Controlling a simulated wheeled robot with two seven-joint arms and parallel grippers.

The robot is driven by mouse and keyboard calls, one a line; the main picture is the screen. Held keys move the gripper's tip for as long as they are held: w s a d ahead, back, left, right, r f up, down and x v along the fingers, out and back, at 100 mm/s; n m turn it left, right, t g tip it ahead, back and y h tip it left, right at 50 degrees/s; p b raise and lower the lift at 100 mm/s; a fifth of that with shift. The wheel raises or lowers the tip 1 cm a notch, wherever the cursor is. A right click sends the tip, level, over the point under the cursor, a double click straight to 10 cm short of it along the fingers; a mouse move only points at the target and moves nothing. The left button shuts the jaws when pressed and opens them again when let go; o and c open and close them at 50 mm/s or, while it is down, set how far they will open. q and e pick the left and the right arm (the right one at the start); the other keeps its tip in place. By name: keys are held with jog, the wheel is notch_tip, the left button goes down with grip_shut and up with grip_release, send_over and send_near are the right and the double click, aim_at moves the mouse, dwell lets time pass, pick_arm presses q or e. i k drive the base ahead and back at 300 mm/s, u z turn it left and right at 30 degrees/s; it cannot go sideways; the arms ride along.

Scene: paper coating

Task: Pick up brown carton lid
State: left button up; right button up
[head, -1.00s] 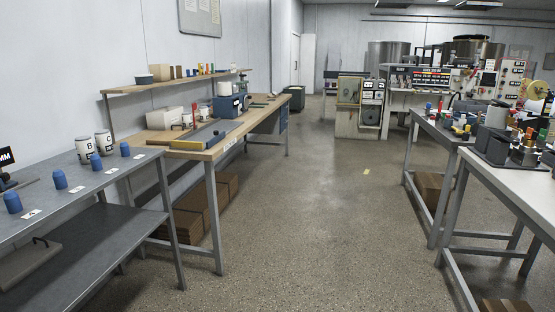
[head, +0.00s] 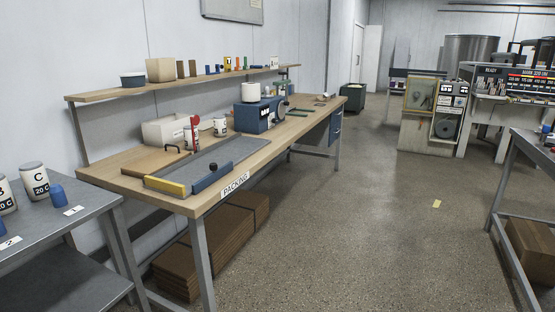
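A flat brown piece (head: 146,162) lies at the left end of the wooden packing table (head: 285,135), beside a grey mat. It may be the brown carton lid, but I cannot tell for sure at this distance. Stacked flat brown cardboard (head: 192,268) rests on the floor under the table. Neither of my grippers is in view.
On the packing table are a grey mat (head: 210,163) with a yellow-and-blue front edge, a cream bin (head: 166,131) and a blue machine (head: 256,116). A grey metal table (head: 70,212) stands at left. The floor (head: 350,235) is open to the right.

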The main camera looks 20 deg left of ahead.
aim_at(148, 165)
jog(key=i, duration=3.3)
jog(key=u, duration=3.85)
